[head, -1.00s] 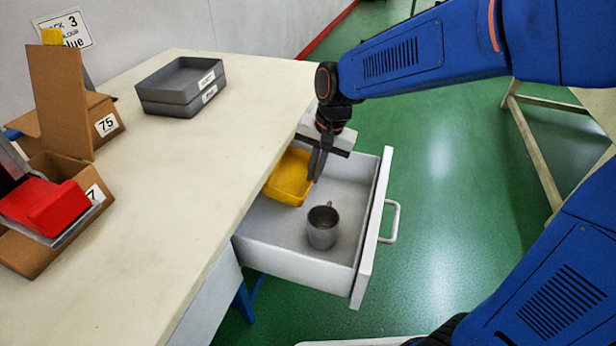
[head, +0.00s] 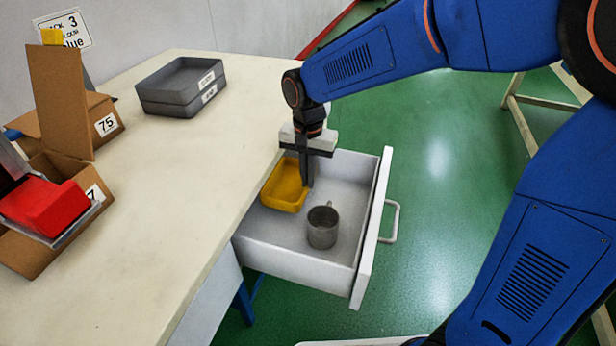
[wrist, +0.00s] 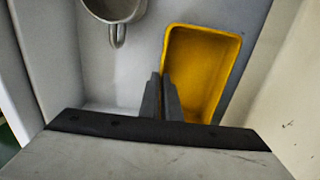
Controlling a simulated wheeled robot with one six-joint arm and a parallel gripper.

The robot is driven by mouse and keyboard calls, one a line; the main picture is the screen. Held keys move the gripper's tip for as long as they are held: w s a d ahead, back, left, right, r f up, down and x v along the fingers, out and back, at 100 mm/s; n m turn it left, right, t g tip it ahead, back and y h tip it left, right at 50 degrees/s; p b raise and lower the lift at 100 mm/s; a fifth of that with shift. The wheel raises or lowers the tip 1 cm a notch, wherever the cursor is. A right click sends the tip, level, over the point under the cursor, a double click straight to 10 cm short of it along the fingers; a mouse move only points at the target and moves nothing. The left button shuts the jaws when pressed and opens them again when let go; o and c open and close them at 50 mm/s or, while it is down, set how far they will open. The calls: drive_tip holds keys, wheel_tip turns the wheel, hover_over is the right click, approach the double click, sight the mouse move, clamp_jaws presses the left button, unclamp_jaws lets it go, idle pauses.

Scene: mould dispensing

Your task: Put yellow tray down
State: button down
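The yellow tray (head: 284,187) is at the open drawer's table side, beside the table edge; it also shows in the wrist view (wrist: 205,65). My gripper (head: 307,184) points down at the tray's right side. In the wrist view its fingers (wrist: 161,76) are close together at the tray's near left wall, shut on that wall. The tray looks roughly level. I cannot tell whether its underside touches the drawer floor.
The white drawer (head: 290,242) stands open from the table (head: 150,215). A grey metal mug (head: 322,228) stands in it, near the tray. Two stacked grey trays (head: 182,88) and cardboard boxes (head: 65,110) are on the table. The tabletop's middle is clear.

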drive_tip(key=shift+f, duration=0.6)
drive_tip(key=c, duration=2)
unclamp_jaws()
drive_tip(key=shift+r, duration=0.1)
wheel_tip(320, 180, up, 13)
drive_tip(key=shift+d, duration=0.1)
